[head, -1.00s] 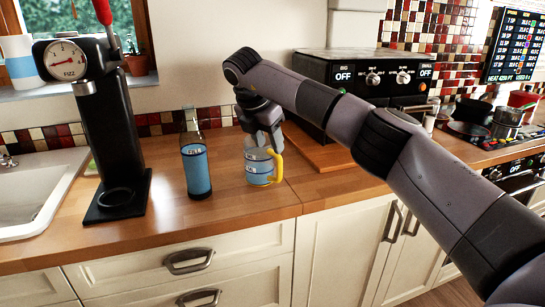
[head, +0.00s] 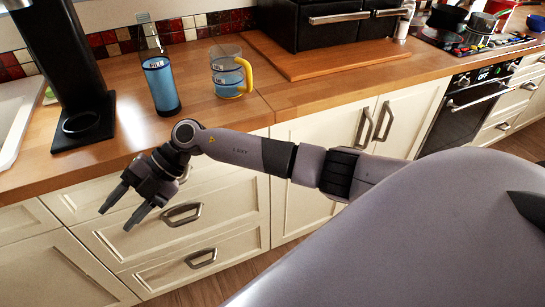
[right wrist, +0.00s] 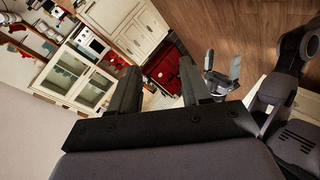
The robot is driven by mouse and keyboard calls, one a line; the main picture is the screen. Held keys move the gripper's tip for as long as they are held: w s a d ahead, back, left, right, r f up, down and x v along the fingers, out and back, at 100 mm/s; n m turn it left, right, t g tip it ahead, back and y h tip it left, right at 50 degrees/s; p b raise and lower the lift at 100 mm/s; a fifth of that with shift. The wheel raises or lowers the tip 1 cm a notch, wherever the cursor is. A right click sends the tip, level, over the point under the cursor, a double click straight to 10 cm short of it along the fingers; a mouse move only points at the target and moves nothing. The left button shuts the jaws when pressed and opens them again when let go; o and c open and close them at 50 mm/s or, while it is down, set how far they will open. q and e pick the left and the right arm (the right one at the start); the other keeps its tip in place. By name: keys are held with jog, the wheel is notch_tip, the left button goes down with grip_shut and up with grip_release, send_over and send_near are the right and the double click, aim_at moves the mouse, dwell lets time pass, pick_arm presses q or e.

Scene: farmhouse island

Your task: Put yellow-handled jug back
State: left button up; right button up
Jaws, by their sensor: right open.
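The yellow-handled jug (head: 226,76) stands upright on the wooden counter, to the right of the bottle. It is clear, with blue contents or bands, and its yellow handle faces right. My right gripper (head: 119,215) is open and empty, in front of the drawers, below the counter edge and left of the jug, apart from it. Its two spread fingers also show in the right wrist view (right wrist: 160,78), with nothing between them. A small grey two-pronged shape (right wrist: 222,74) there looks like my left gripper; its state is unclear. The jug does not show in that view.
A tall bottle with blue contents (head: 161,82) stands left of the jug. A black dispenser (head: 70,70) stands farther left beside the sink (head: 12,110). A wooden board (head: 320,62) lies to the right. Drawer handles (head: 181,214) stick out near my right gripper.

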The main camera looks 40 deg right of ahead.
jog(key=s+a+m+t+y, duration=0.2)
jog(key=s+a+y, duration=0.1)
jog(key=y, duration=0.1)
jog(key=s+d+f+m+t+h, duration=0.2)
jog(key=d+f+m+t+h, duration=0.35)
jog(key=m, duration=0.45)
jog(key=s+d+f+m+t+h, duration=0.35)
jog(key=d+m+t, duration=0.4)
jog(key=m, duration=0.25)
jog(key=s+d+f+m+g+h, duration=0.5)
jog(key=s+d+f, duration=0.4)
jog(key=s, duration=0.4)
jog(key=shift+s+f, duration=0.15)
jog(key=shift+f, duration=0.6)
